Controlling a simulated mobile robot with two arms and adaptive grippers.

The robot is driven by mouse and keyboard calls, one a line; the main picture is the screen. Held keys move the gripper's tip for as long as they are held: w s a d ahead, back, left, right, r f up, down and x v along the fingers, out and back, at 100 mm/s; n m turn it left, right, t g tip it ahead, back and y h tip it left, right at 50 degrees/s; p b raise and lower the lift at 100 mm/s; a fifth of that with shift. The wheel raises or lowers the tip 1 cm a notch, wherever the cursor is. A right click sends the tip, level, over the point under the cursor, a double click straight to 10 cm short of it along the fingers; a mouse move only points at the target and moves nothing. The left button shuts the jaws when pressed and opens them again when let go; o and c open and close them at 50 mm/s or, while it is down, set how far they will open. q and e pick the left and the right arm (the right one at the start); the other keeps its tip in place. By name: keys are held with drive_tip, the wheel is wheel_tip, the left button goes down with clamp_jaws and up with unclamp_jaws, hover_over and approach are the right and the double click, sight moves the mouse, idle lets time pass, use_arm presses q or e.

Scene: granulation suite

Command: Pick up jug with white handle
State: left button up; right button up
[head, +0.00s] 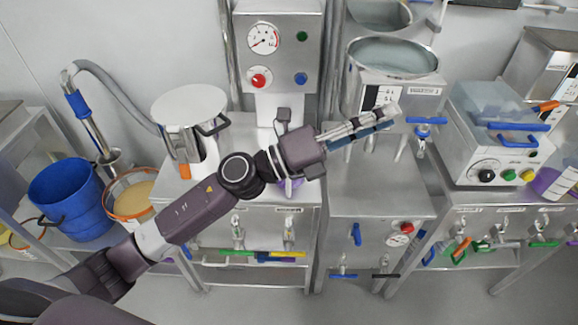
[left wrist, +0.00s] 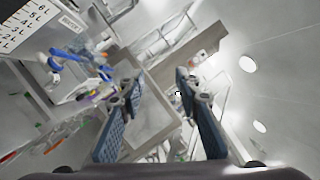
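I cannot pick out a jug with a white handle for certain. A white-lidded vessel (head: 190,103) with a dark handle stands on the left steel bench in the head view. A purple item (head: 289,187) is mostly hidden behind my left wrist. My left gripper (head: 388,117) reaches across from the left, its fingers in front of the steel hopper unit at the centre right. In the left wrist view, the fingers of the left gripper (left wrist: 157,88) are spread apart with nothing held between them. My right gripper is not in view.
A blue bucket (head: 68,198) and an orange-rimmed bucket (head: 130,195) stand at the left. A gauge panel (head: 278,50) rises behind my arm. A steel hopper (head: 392,58) and a white machine (head: 492,140) with coloured knobs stand to the right. Coloured valve handles line the bench fronts.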

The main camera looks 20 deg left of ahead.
use_arm(q)
wheel_tip(320, 180, down, 5)
drive_tip(key=s+d+m+g+y, duration=0.1)
drive_tip(key=s+d+m+g, duration=0.1)
drive_tip(key=m+g, duration=0.5)
drive_tip(key=m+g+y, duration=0.2)
drive_tip(key=m+y, duration=0.4)
drive_tip(key=y, duration=0.8)
approach(289, 196)
drive_tip(key=shift+h, duration=0.3)
drive_tip(key=p+x, duration=0.2)
drive_tip(key=x, duration=0.1)
drive_tip(key=w+p+x, duration=0.1)
drive_tip(key=p+x, duration=0.1)
drive_tip(key=x, duration=0.1)
drive_tip(key=shift+w+d+r, duration=0.15)
drive_tip(key=shift+d+r, duration=0.05)
drive_tip(key=shift+r, duration=0.05)
drive_tip(key=shift+w+d+f, duration=0.1)
drive_tip(key=shift+f, duration=0.35)
drive_tip(key=shift+c, duration=0.3)
